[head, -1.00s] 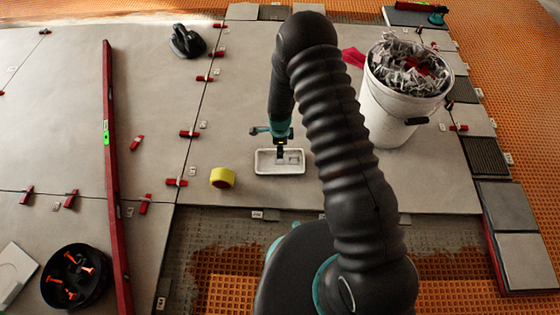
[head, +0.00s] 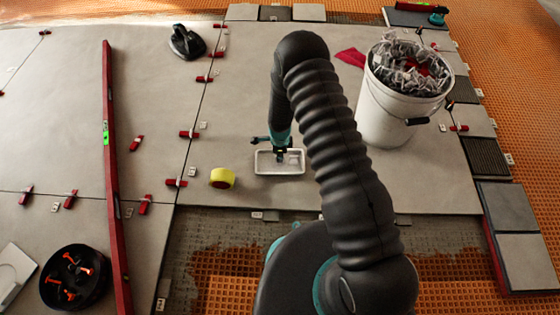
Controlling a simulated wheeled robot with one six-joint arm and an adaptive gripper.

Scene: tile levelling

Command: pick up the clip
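My gripper (head: 281,158) points down into the tray, just left of that clip. Its fingers are tiny and dark here, so I cannot tell whether they are open or shut, or whether they touch anything. Similar pale clips stand in the tile joints, some with red wedges.
A long red level (head: 110,170) and a black bucket (head: 75,278) of orange pieces are at left.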

